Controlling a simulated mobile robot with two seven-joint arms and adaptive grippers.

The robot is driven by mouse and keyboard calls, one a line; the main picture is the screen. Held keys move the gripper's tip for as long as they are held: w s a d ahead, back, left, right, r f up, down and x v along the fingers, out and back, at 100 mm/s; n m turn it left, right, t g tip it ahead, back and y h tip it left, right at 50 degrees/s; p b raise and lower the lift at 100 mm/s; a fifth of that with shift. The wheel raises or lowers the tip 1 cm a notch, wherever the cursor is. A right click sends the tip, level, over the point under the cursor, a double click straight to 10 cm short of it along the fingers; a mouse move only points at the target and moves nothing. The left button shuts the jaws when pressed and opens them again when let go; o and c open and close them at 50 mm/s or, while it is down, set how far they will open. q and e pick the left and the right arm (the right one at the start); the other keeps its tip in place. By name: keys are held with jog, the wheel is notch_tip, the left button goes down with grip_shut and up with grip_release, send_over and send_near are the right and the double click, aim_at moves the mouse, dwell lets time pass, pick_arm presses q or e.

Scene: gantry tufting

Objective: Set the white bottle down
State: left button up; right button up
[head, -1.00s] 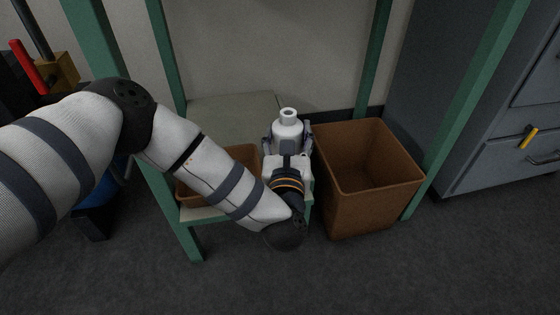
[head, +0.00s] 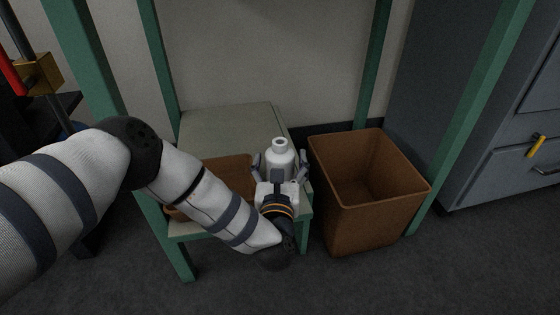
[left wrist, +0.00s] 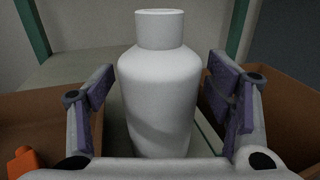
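The white bottle (head: 280,160) stands upright over the near part of the grey-beige shelf (head: 225,125), its neck up. It also shows large in the left wrist view (left wrist: 160,95), where its foot is hidden behind my gripper's body. My left gripper (head: 280,165) has one finger on each side of the bottle. The left wrist view shows a gap between each finger pad and the bottle, so the gripper is open around it. The bottle seems to rest on the shelf, but the contact is hidden. My right gripper is not in view.
A brown bin (head: 370,190) stands to the right of the bottle, open and empty. Another brown bin (head: 225,172) is on the shelf at left, partly behind my arm; an orange item (left wrist: 24,162) shows there in the wrist view. Green posts (head: 160,60) frame the shelf.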

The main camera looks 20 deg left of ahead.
pick_arm(q)
jog(key=shift+r, duration=0.15)
jog(key=p+v, duration=0.4)
jog(key=v, duration=0.8)
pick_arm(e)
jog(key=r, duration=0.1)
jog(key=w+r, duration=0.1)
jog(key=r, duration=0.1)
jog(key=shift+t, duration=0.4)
